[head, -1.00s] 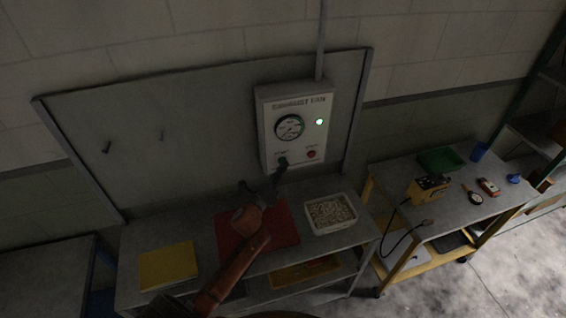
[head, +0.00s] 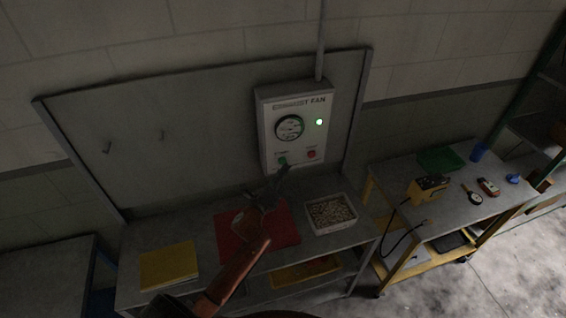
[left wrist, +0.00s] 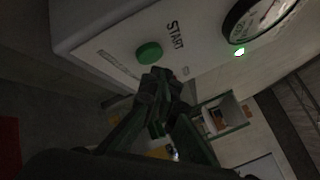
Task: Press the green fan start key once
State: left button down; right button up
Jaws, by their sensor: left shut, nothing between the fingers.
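The exhaust fan control box (head: 270,110) is mounted on the grey wall panel. Its green start key (head: 282,161) is at the lower left and shows beside the fingertips. In the left wrist view the green key (left wrist: 149,52) sits by the word START, with nothing over it. A red stop key (head: 311,154) is to the right. A green lamp (head: 319,122) glows. My right gripper is not in view.
The bench below the box holds a red mat (head: 232,232), a yellow folder (head: 168,266) and a white tray (head: 331,226) of small pieces. A cart (head: 447,208) with tools stands at right. A gauge (head: 289,128) is above the keys.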

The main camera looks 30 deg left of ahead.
pick_arm(q)
jog(key=shift+s, duration=0.1)
jog(key=s+d, duration=0.1)
jog(key=d, duration=0.1)
jog(key=s+d, duration=0.1)
jog(key=s, duration=0.1)
jog(key=shift+d+p, duration=0.3)
jog(key=shift+d, duration=0.1)
dwell(0.7)
